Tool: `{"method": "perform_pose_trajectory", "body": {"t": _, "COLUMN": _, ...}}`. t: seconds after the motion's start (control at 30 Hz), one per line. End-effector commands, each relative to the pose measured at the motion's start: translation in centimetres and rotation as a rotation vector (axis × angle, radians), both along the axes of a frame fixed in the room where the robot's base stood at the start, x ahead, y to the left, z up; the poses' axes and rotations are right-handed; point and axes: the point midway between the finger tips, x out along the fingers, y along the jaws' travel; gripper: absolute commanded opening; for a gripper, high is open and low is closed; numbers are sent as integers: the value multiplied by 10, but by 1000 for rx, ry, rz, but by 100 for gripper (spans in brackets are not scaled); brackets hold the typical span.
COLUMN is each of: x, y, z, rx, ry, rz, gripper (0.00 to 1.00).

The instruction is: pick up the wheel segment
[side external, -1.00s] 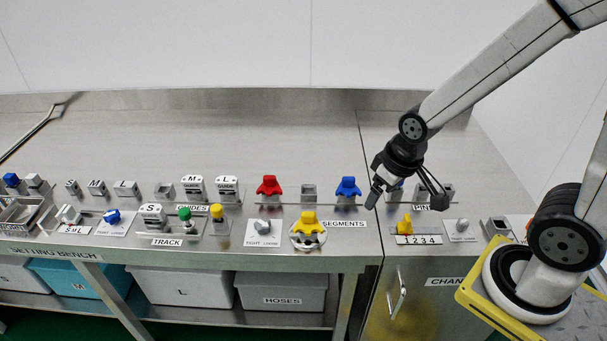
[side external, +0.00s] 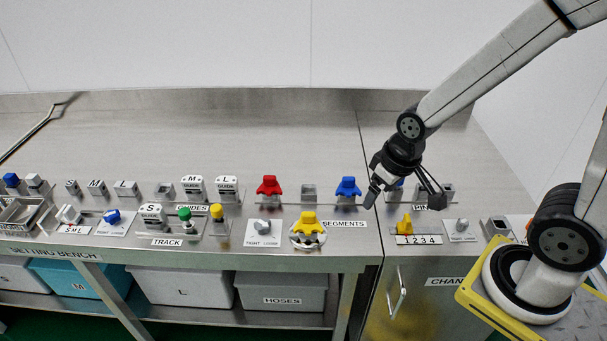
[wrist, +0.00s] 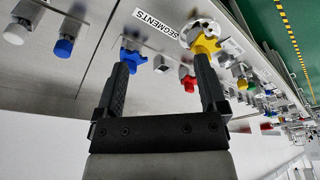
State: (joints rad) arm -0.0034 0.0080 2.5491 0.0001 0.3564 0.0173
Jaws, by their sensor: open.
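The wheel segments stand by the SEGMENTS label on the bench. A red segment (side external: 268,186) and a blue segment (side external: 348,187) sit on metal holders in the back row. A yellow segment (side external: 308,223) sits on a round silver mount at the front. My gripper (side external: 405,203) is open and empty, to the right of the blue segment and apart from it. In the wrist view my gripper (wrist: 162,66) spreads across the scene. The blue segment (wrist: 131,58) shows by the left finger, the yellow segment (wrist: 207,44) by the right finger tip, and the red segment (wrist: 187,79) between them.
An empty metal holder (side external: 308,192) stands between red and blue. A TIGHT/LOOSE knob (side external: 263,228) is left of the yellow segment. Guides (side external: 193,187) stand further left. A yellow pointer (side external: 405,224) is on the right cabinet. The bench back is clear.

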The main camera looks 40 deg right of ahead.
Motion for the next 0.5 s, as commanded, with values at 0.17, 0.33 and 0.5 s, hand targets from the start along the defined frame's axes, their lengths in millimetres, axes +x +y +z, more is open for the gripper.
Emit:
{"method": "perform_pose_trajectory", "body": {"t": 0.17, "x": 15, "y": 6, "z": -1, "rx": 20, "ry": 24, "rz": -71, "gripper": 91}}
{"method": "perform_pose_trajectory", "body": {"t": 0.33, "x": 42, "y": 19, "z": -3, "rx": 51, "ry": 69, "rz": -212, "gripper": 91}}
{"method": "perform_pose_trajectory", "body": {"t": 0.5, "x": 73, "y": 38, "z": -9, "rx": 77, "ry": 125, "rz": -396, "gripper": 91}}
